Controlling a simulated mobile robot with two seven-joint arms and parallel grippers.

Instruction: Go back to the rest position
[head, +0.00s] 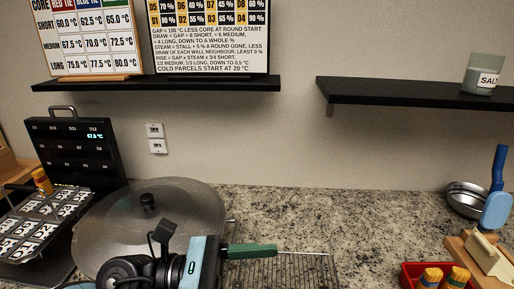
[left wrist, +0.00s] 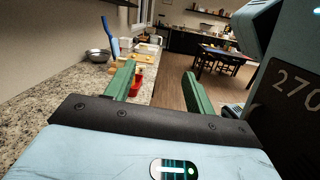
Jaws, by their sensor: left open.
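My left gripper (head: 268,251) is low in the middle of the head view, with its green fingers pointing right above a wire rack. In the left wrist view the two green fingers of this gripper (left wrist: 160,84) stand wide apart with nothing between them. My left forearm and wrist cover part of a large round glass lid (head: 150,205) with a dark knob, and what lies under the lid is hard to see. My right gripper is in neither view.
The wire rack (head: 300,270) lies on the granite counter (head: 330,215). A dark tray of labelled cards (head: 35,225) is at left. A red bin (head: 411,275), a metal bowl (head: 463,200) and a blue-handled tool (head: 497,190) are at right. The counter's middle back is clear.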

